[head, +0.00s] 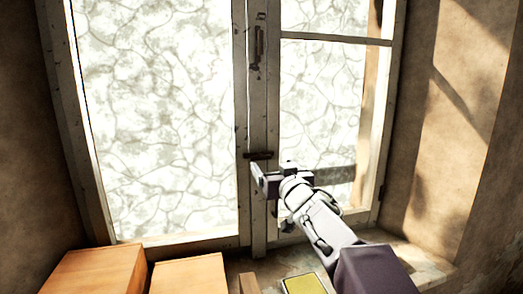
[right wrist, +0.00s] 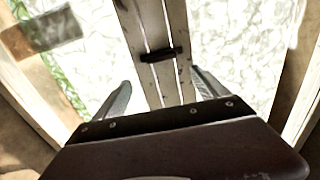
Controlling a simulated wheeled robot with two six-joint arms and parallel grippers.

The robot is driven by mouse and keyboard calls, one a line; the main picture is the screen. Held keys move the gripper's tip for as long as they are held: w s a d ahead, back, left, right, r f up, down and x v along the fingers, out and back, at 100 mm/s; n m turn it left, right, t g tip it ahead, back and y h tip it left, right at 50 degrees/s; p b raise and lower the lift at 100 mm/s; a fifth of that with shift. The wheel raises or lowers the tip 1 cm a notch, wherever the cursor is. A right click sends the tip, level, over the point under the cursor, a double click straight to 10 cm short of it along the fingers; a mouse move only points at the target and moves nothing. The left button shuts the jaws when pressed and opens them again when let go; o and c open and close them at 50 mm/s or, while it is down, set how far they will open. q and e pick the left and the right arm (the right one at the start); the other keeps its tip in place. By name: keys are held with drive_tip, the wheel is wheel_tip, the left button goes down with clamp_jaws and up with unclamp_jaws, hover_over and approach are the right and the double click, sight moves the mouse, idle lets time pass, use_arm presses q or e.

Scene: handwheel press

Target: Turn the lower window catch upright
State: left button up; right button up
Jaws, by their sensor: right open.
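The lower window catch (head: 258,155) is a small dark bar lying about level across the middle post of the window. In the right wrist view the catch (right wrist: 163,54) lies crosswise on the pale post, beyond the fingertips. My right gripper (head: 259,178) is just below the catch in the head view, in front of the post. In the right wrist view its two fingers (right wrist: 161,82) are spread wide, one on each side of the post, with nothing between them. Contact with the catch does not show. My left gripper is out of view.
An upper dark fitting (head: 259,45) stands upright higher on the post. Two orange-brown boxes (head: 95,270) (head: 190,274) and a yellow-topped item (head: 303,284) sit at the sill below. The stone wall (head: 450,120) closes the right side.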

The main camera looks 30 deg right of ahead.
sight(262, 158)
drive_tip(key=x, duration=0.4)
drive_tip(key=a+f+x, duration=0.1)
drive_tip(key=x, duration=0.1)
drive_tip(key=shift+w, duration=0.25)
drive_tip(key=p+x, duration=0.1)
drive_tip(key=x, duration=0.2)
drive_tip(key=shift+w+d+r, duration=0.1)
drive_tip(key=shift+d, duration=0.05)
drive_tip(key=shift+w+d+r, duration=0.1)
drive_tip(key=shift+d+r, duration=0.05)
drive_tip(key=shift+d, duration=0.1)
drive_tip(key=shift+w+a, duration=0.1)
drive_tip(key=shift+w, duration=0.25)
drive_tip(key=c, duration=0.5)
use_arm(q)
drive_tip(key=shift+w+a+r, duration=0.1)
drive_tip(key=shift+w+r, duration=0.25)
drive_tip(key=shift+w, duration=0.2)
use_arm(e)
drive_tip(key=c, duration=0.9)
